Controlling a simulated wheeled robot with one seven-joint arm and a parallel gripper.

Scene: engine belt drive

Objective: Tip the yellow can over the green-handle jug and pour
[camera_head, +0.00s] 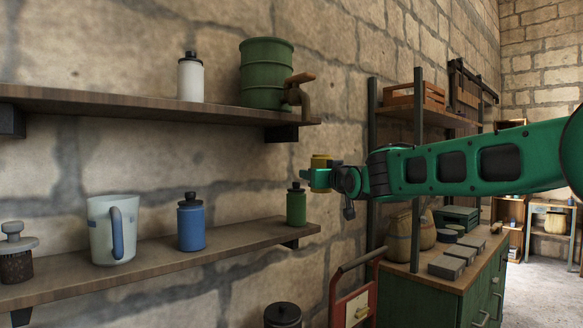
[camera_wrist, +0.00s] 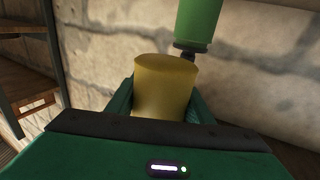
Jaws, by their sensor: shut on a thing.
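My gripper (camera_head: 321,178) is shut on the yellow can (camera_head: 319,160), just above and right of the green bottle at the lower shelf's right end. The fingers hide part of the can. In the wrist view the can (camera_wrist: 166,85) sits between my fingers (camera_wrist: 163,108); that view looks upside down, with the green bottle (camera_wrist: 198,20) cap-down at its top. The can looks roughly upright in the head view; its opening is not clear. The pale jug (camera_head: 111,230) stands upright on the lower shelf, far left of my gripper. Its handle looks blue; no green-handled jug shows.
The lower shelf (camera_head: 165,262) also holds a blue bottle (camera_head: 191,222), the green bottle (camera_head: 296,204) and a dark jar (camera_head: 16,255). The upper shelf (camera_head: 140,101) overhangs it, with a white bottle (camera_head: 190,78) and a green drum (camera_head: 265,75). A rack (camera_head: 373,150) stands right.

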